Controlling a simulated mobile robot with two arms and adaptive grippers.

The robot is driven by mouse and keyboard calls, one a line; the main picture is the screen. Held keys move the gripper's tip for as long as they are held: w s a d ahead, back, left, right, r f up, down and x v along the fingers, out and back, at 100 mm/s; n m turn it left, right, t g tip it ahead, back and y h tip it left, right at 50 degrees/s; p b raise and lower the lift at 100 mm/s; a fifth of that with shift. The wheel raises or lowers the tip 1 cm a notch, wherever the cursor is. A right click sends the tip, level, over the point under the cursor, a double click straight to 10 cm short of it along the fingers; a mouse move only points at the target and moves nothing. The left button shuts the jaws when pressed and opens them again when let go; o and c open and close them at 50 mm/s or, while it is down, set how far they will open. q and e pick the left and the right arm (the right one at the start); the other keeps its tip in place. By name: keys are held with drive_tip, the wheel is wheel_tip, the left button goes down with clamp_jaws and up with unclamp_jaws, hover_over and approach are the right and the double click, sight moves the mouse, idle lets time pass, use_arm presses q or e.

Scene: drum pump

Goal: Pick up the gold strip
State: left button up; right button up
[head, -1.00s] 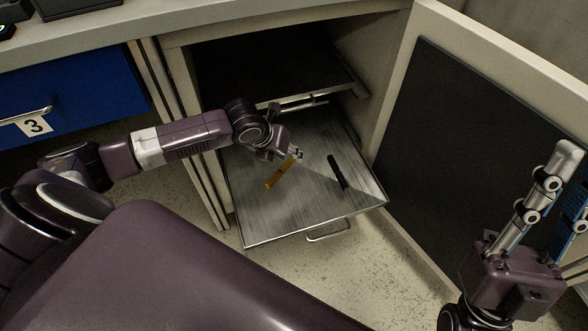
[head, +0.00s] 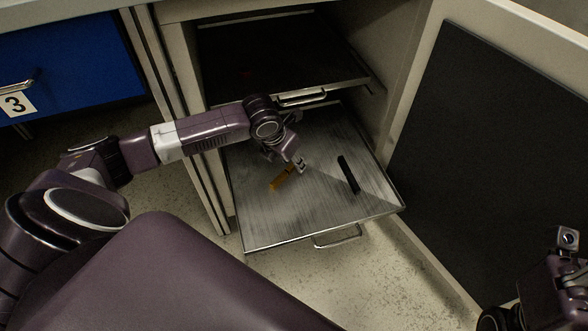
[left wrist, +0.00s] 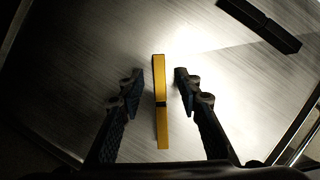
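The gold strip (head: 280,181) lies on the pulled-out metal tray (head: 262,222). In the left wrist view the gold strip (left wrist: 159,80) is long and narrow, with a dark band near its middle. My left gripper (head: 298,166) is over the tray at the strip's upper end and hides part of it. In the left wrist view my left gripper (left wrist: 155,88) is open, with one finger on each side of the strip and a gap on both sides. My right arm's end (head: 566,240) shows at the lower right edge, partly cut off; its finger state is unclear.
A black strip (head: 348,174) lies on the tray to the right of the gold one. An upper shelf (head: 280,65) sits above the tray inside the cabinet. An open cabinet door (head: 480,150) stands to the right. A blue drawer (head: 70,70) is at the left.

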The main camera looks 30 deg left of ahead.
use_arm(q)
drive_tip(key=shift+w+f, duration=0.15)
drive_tip(key=shift+f, duration=0.1)
clamp_jaws()
drive_tip(key=shift+r, duration=0.2)
